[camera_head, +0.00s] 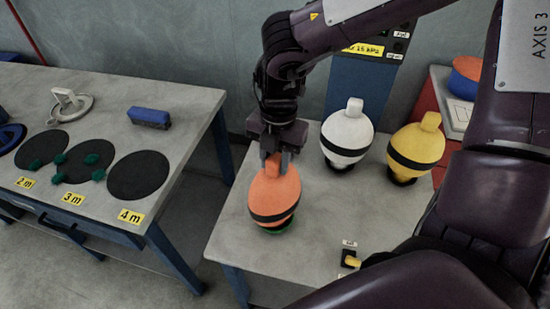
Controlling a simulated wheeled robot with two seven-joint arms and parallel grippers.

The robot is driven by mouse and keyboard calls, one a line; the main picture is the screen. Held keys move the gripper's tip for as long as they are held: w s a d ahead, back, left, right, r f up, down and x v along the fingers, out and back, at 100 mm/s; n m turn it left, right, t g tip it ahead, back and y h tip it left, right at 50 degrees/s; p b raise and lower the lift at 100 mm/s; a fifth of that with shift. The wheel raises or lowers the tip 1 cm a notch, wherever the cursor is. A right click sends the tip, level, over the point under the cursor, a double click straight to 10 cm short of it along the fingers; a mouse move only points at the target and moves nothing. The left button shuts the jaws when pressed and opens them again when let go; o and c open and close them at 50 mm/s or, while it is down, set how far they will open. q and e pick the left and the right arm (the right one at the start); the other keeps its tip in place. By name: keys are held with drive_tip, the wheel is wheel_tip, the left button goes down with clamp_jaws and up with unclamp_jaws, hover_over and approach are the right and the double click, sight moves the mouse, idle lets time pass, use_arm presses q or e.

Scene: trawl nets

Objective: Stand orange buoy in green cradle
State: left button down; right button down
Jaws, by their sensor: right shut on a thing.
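The orange buoy (275,190) has a dark band around its lower half and is roughly upright at the left side of the right-hand table. A sliver of the green cradle (282,229) shows directly under it; the buoy hides the rest. I cannot tell whether the buoy rests in the cradle or hangs just above it. My right gripper (276,158) points down and is shut on the orange buoy's top. My left gripper is not in view.
A white buoy (346,134) and a yellow buoy (416,142) stand in dark cradles behind right. A small switch box (349,259) sits near the front. The left table (105,97) carries black discs, green pieces and a blue block (149,117). A floor gap separates the tables.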

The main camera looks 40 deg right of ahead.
drive_tip(key=shift+f, duration=0.2)
drive_tip(key=c, duration=1)
unclamp_jaws()
drive_tip(key=r, duration=0.2)
drive_tip(key=r+b, duration=0.1)
drive_tip(key=r, duration=0.2)
drive_tip(key=r+b, duration=0.1)
drive_tip(key=r, duration=0.1)
drive_tip(key=shift+w+d+r, duration=0.2)
drive_tip(key=shift+d+r, duration=0.15)
drive_tip(key=shift+r, duration=0.05)
